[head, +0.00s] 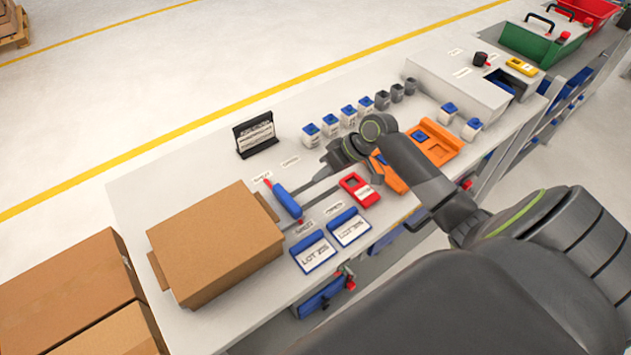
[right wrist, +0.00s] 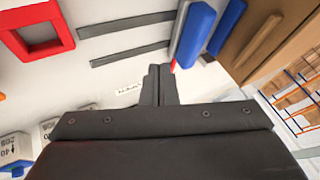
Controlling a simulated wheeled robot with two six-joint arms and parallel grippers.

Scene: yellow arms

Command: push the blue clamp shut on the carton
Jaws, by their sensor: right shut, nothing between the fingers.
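The brown carton (head: 215,240) lies on the left part of the bench; its side also shows in the right wrist view (right wrist: 272,35). The blue clamp (head: 287,202) is a long bar on the carton's right side, with red at its end. In the right wrist view the clamp (right wrist: 196,35) stands a little apart from a second blue bar (right wrist: 228,26) nearer the carton. My right gripper (head: 326,165) is shut and empty, right of the clamp. In the right wrist view its fingertips (right wrist: 159,70) are close to the clamp's near end; contact cannot be told. My left gripper is not in view.
Grey rails (head: 320,190) run right from the clamp. A red frame (head: 359,188) and two blue-edged lot cards (head: 314,252) lie near the front edge. A black sign (head: 256,135) stands behind. An orange tray (head: 437,145) and several small blocks are farther right.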

